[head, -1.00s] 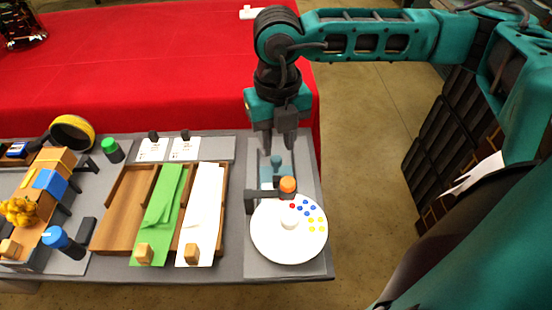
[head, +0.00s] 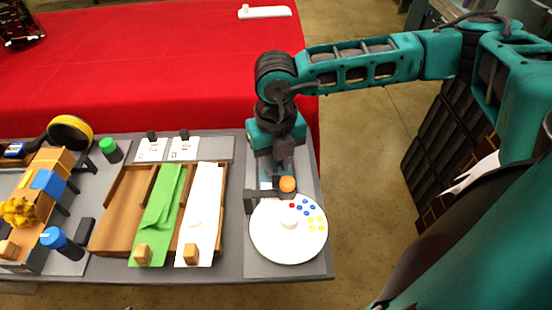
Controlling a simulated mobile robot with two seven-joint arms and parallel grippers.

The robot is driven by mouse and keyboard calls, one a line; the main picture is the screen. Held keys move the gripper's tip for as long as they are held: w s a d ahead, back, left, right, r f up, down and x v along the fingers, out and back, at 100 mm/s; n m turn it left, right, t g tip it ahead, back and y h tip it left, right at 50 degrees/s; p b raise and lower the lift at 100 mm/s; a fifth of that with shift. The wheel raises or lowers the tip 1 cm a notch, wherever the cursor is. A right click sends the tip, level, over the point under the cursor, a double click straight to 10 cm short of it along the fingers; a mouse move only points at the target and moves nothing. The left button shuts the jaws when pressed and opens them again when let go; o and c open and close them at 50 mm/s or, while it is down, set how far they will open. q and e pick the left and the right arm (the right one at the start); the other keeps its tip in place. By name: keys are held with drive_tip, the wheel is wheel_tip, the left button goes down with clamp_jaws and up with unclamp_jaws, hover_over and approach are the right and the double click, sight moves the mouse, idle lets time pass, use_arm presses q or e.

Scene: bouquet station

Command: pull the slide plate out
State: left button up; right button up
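The slide plate (head: 265,175) is a pale blue-teal strip on the grey board, behind the white round dial; only a small part shows. My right gripper (head: 281,178) points down over it, just behind the orange-capped post (head: 287,184). Its fingers hide the small teal knob on the plate, so I cannot tell whether they are closed on it. The white dial (head: 268,238) with red, blue and yellow dots lies in front. My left gripper is out of view.
A dark bracket (head: 252,200) stands beside the post. To the left is a wooden tray (head: 125,205) with green paper (head: 160,215) and white paper (head: 203,210). Further left are a green-capped bottle (head: 110,149), a blue-capped bottle (head: 54,238) and a tape roll (head: 70,129). A red-covered table lies behind.

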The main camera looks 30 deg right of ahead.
clamp_jaws()
drive_tip(key=shift+w+d, duration=0.2)
drive_tip(key=shift+w, duration=0.15)
drive_tip(key=w+d, duration=0.1)
drive_tip(key=w+d+b, duration=0.1)
drive_tip(key=w, duration=0.1)
drive_tip(key=w+d+b, duration=0.1)
drive_tip(key=w, duration=0.1)
drive_tip(key=shift+f, duration=0.1)
drive_tip(key=shift+w+d, duration=0.3)
drive_tip(key=shift+w, duration=0.15)
